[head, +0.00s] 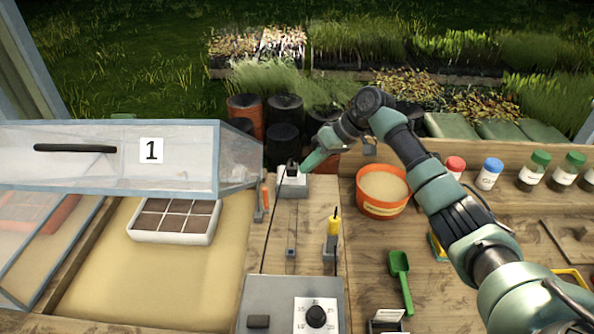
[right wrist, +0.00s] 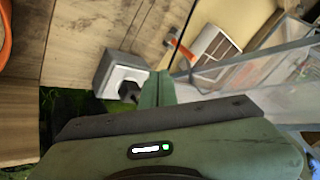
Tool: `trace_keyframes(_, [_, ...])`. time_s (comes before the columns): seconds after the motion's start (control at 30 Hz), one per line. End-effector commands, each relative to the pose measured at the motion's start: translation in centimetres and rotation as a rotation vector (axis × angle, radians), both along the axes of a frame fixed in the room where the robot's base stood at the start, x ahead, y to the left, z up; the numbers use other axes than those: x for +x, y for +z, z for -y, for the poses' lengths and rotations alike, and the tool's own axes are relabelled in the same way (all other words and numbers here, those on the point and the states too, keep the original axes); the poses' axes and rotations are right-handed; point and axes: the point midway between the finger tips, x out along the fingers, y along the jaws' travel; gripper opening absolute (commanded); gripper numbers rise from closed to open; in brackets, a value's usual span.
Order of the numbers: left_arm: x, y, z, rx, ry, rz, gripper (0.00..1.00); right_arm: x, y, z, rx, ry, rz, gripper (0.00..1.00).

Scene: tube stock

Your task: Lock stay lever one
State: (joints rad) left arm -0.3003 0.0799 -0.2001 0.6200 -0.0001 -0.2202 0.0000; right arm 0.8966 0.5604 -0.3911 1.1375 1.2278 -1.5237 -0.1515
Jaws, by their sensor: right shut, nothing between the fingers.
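The clear cold-frame lid (head: 100,155) with a "1" label and a black handle is raised at the left. A small grey box with a white top (head: 291,184) and a black lever or knob (head: 292,168) stands beside the lid's right end. The box also shows in the right wrist view (right wrist: 112,72), with its black part (right wrist: 128,90) close to my fingers. My right gripper (head: 308,163) is shut and empty, just right of the black part; I cannot tell whether they touch. An orange-handled piece (head: 265,196) stands upright nearby. My left gripper is not in view.
A seed tray (head: 171,238) sits on the sand under the lid. An orange pot (head: 383,208) stands right of the box. A yellow-handled piece (head: 334,225), a green scoop (head: 401,280) and a dial box (head: 290,305) are nearer. Several capped jars line the back right.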

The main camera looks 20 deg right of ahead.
Motion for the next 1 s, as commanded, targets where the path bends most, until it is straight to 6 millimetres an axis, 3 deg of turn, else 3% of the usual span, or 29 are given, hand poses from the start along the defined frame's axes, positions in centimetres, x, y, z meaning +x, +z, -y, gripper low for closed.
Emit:
trace_keyframes(0.4, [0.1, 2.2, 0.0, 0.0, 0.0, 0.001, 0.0, 2.3, -6.7, -4.8, 0.002, 0.002, -0.004, 0.0])
trace_keyframes(0.5, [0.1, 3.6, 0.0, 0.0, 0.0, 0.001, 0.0, 1.9, -6.3, -6.4, 0.0, 0.006, -0.001, 0.0])
trace_keyframes(0.7, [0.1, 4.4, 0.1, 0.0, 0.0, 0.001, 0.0, 1.6, -6.6, -8.2, 0.0, 0.003, -0.001, 0.0])
trace_keyframes(1.0, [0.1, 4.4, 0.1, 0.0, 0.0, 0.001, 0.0, 1.6, -6.8, -8.5, 0.001, 0.001, 0.0, 0.0])
